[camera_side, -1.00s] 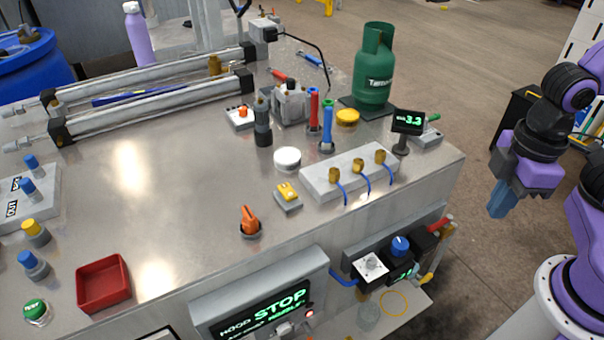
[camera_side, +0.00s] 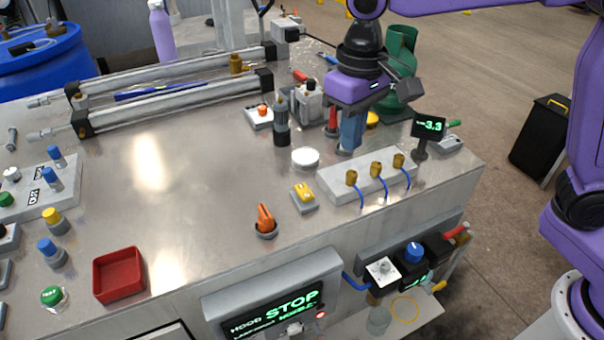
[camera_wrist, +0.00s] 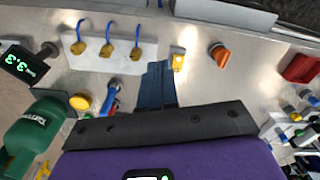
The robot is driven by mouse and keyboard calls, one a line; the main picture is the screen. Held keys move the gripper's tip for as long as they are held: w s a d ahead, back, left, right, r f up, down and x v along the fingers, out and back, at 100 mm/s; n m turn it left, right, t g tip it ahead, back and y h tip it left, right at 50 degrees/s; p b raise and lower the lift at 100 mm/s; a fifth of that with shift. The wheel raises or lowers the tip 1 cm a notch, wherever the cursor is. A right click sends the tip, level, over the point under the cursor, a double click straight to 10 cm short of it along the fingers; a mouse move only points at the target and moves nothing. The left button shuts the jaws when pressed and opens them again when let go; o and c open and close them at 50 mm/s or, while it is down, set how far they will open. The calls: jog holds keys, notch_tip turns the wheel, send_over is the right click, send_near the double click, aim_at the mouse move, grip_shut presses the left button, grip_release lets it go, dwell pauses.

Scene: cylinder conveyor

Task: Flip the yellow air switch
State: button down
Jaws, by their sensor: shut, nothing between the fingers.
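The yellow switch (camera_side: 304,193) sits on a small grey base on the metal bench top, left of the block with brass fittings. It also shows in the wrist view (camera_wrist: 178,60), just right of my fingertips. My gripper (camera_side: 350,150) is shut and empty, with its blue fingers pointing down above the bench. In the side view it is behind and to the right of the switch, apart from it. My fingers (camera_wrist: 157,68) hide part of the bench in the wrist view.
A white block with brass fittings (camera_side: 330,188) and a small display (camera_side: 428,126) stand to the right. A white round cap (camera_side: 305,158) lies behind the switch. An orange knob (camera_side: 265,220) is in front. A green gas bottle (camera_side: 400,42) stands behind my gripper.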

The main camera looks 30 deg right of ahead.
aim_at(302, 187)
jog(key=w+a+m, duration=0.3)
jog(key=w+a, duration=0.2)
jog(key=w, duration=0.2)
jog(key=shift+w+r+m, duration=0.3)
jog(key=shift+r, duration=0.05)
notch_tip(302, 187, down, 14)
jog(key=shift+f, duration=0.1)
dwell(0.4)
